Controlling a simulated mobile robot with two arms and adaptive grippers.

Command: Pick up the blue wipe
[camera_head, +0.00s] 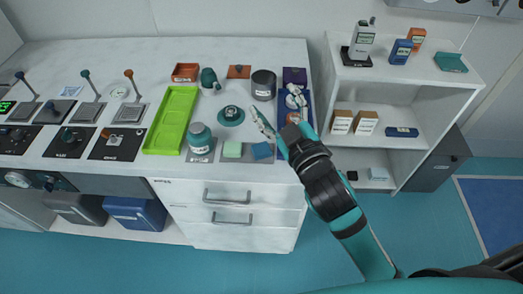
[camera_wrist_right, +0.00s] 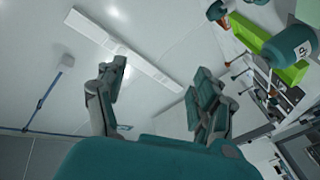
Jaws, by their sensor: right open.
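The blue wipe (camera_head: 262,151) is a small flat blue square on a grey mat (camera_head: 248,157) near the front edge of the white counter, in the head view. A pale green square (camera_head: 232,150) lies just left of it. My right gripper (camera_head: 261,122) is just behind the blue wipe in the picture, apart from it. In the right wrist view the same gripper (camera_wrist_right: 160,78) has its two fingers spread wide with nothing between them. The blue wipe cannot be made out in the wrist view. My left gripper is out of view.
A teal jar (camera_head: 199,139) stands left of the wipes, beside a green tray (camera_head: 172,118). A dark cup (camera_head: 263,86) and a round teal piece (camera_head: 231,115) are behind. A blue tray (camera_head: 306,101) is at right, partly behind my arm. Shelves (camera_head: 386,93) stand farther right.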

